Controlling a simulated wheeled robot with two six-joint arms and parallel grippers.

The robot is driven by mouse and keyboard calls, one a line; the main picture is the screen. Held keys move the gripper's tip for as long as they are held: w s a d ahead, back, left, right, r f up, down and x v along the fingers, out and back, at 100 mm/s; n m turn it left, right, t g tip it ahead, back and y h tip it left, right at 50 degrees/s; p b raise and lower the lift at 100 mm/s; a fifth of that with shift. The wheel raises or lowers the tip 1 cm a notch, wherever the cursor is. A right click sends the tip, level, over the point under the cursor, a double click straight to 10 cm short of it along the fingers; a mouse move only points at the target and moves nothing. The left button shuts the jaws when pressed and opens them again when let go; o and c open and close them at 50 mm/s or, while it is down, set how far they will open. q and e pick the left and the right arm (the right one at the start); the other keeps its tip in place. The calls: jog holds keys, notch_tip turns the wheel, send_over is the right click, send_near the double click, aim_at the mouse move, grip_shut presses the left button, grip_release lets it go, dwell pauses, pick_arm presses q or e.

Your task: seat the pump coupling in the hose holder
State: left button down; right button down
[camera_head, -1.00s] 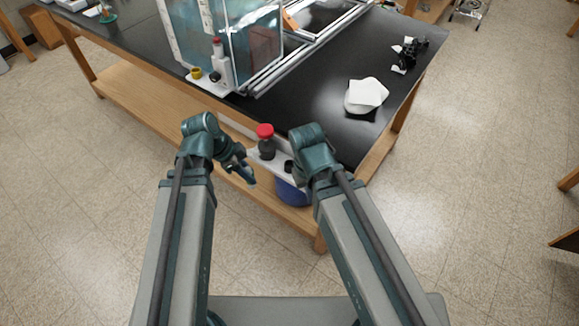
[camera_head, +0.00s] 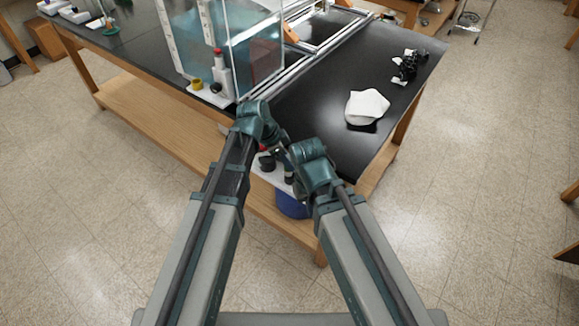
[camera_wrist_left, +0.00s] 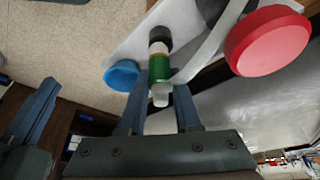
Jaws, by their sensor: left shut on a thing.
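The pump coupling appears to be the small cylinder with a green band (camera_wrist_left: 162,66) and a pale end. In the left wrist view my left gripper (camera_wrist_left: 161,92) is shut on it, one finger on each side. A black collar (camera_wrist_left: 160,38), probably the hose holder, lines up with its far end at the white plate; I cannot tell if the coupling is inside it or only in front. In the head view my left gripper (camera_head: 288,165) is at the plate, partly hidden by the arms. My right gripper (camera_wrist_left: 32,112) shows at the left of the wrist view, apart from the coupling.
A blue container (camera_head: 292,205) hangs below the table edge.

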pick_arm(q)
jog(key=shift+a+b+x, duration=0.15)
jog(key=shift+b+x, duration=0.75)
jog(key=shift+a+b+x, duration=0.2)
jog(key=shift+b+x, duration=0.65)
jog(key=shift+x, duration=0.05)
jog(key=shift+w+f, duration=0.1)
jog(key=shift+f, duration=0.1)
jog(key=shift+f, duration=0.15)
jog(key=c, duration=0.6)
grip_release()
jog(key=shift+r, duration=0.2)
